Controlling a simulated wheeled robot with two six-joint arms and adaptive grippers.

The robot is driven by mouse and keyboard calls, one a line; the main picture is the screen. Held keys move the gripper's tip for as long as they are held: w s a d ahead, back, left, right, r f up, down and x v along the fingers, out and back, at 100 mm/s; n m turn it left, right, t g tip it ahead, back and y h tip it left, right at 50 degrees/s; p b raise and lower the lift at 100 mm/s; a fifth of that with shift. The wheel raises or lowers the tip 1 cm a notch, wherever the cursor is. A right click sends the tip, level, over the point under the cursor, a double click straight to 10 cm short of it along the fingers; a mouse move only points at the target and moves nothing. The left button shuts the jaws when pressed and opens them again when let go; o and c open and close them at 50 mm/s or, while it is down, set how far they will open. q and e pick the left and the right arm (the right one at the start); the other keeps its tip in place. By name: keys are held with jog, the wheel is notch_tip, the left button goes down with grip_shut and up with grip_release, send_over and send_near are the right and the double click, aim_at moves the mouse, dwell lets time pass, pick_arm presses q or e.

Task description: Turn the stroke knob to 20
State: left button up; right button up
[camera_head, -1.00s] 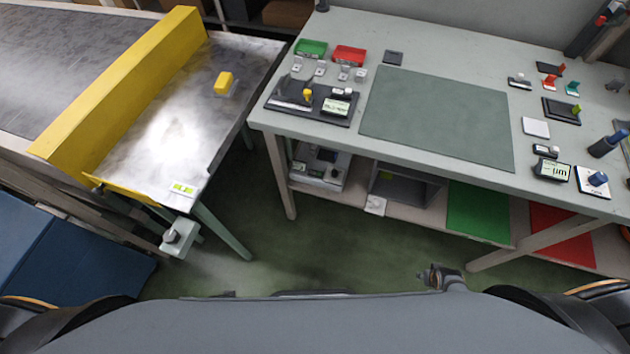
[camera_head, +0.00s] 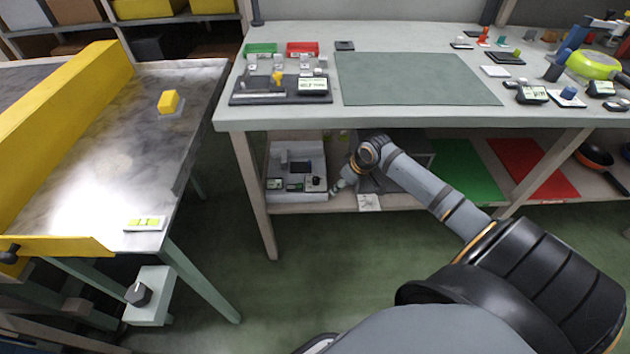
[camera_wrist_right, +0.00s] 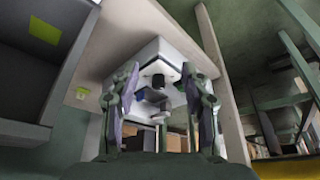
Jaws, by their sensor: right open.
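A white device (camera_head: 283,168) with a dark screen stands on the lower shelf of the workbench. A small dark round knob (camera_head: 316,181) is on its right front; it also shows as a dark knob (camera_wrist_right: 158,81) between my fingers in the right wrist view. The knob's marks are too small to read. My right gripper (camera_head: 338,186) is just right of the device in the head view, reaching under the bench top. In the right wrist view my right gripper (camera_wrist_right: 162,76) is open, its fingers either side of the knob's line of sight; contact cannot be told. My left gripper is not in view.
Another dark knob (camera_head: 139,293) is on a pale green box under the conveyor table (camera_head: 120,150). The bench top (camera_head: 330,118) and bench leg (camera_head: 258,200) bound the shelf space. A grey bin (camera_head: 420,150) stands right of the device. The floor in front is clear.

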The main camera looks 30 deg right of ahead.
aim_at(316, 179)
jog(key=w, duration=0.2)
jog(key=w+a+b, duration=0.1)
jog(key=w, duration=0.2)
jog(key=w+a+b, duration=0.1)
jog(key=w, duration=0.2)
jog(key=shift+f, duration=0.2)
jog(key=b+x, duration=0.1)
jog(key=x, duration=0.1)
jog(key=b+x, duration=0.1)
jog(key=x, duration=0.2)
jog(key=shift+w+r, duration=0.1)
jog(key=shift+w, duration=0.15)
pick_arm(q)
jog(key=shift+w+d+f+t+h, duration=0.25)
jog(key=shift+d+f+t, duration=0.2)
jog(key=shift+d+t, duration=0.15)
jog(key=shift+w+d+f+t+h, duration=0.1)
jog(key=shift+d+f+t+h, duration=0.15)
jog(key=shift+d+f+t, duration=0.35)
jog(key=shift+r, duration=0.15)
pick_arm(e)
grip_shut()
